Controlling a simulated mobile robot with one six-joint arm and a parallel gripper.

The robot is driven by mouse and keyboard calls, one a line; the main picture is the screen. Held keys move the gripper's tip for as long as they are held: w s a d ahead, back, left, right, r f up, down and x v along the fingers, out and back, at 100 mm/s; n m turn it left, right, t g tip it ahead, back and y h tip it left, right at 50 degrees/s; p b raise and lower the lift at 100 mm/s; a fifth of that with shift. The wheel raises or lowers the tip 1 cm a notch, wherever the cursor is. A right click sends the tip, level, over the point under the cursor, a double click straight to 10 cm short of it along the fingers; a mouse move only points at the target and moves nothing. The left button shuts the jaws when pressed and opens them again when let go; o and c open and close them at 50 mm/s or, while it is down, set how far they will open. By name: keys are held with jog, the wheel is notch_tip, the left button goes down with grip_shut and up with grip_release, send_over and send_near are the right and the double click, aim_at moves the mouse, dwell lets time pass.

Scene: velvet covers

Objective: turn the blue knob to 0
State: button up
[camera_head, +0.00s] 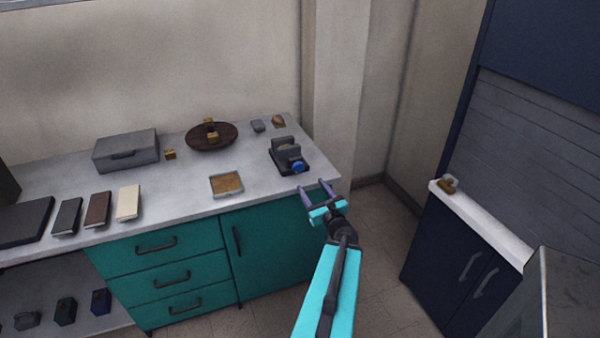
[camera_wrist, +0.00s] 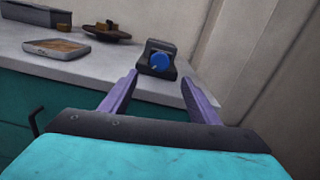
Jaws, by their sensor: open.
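The blue knob (camera_head: 298,166) is on the front of a dark grey device (camera_head: 287,147) near the right end of the grey counter. In the wrist view the round blue knob (camera_wrist: 159,63) faces me on the device (camera_wrist: 152,47), with a thin light mark on its face. Its scale is too small to read. My gripper (camera_head: 316,189) is open and empty at the counter's front edge, short of the knob and apart from it. In the wrist view its purple fingers (camera_wrist: 160,88) stand on either side below the knob.
A square tray (camera_head: 226,194) lies left of the device. A brown round dish (camera_head: 192,139) with small blocks and a grey box (camera_head: 125,164) stand farther back. The teal cabinet front (camera_head: 262,251) is below the counter. A wall is close on the right.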

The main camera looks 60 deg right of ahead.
aim_at(299, 168)
jog(key=shift+w+d+f+b, duration=0.2)
jog(key=shift+w+d+b, duration=0.35)
jog(key=shift+b, duration=0.3)
jog(key=b, duration=0.2)
jog(key=w+b, duration=0.1)
jog(key=shift+d+b, duration=0.2)
jog(key=shift+b, duration=0.2)
jog(key=w+b, duration=0.1)
jog(key=b, duration=0.7)
jog(key=shift+d, duration=0.4)
jog(key=shift+x, duration=4.2)
jog(key=shift+r, duration=0.15)
jog(key=c, duration=1.1)
jog(key=shift+o, duration=0.2)
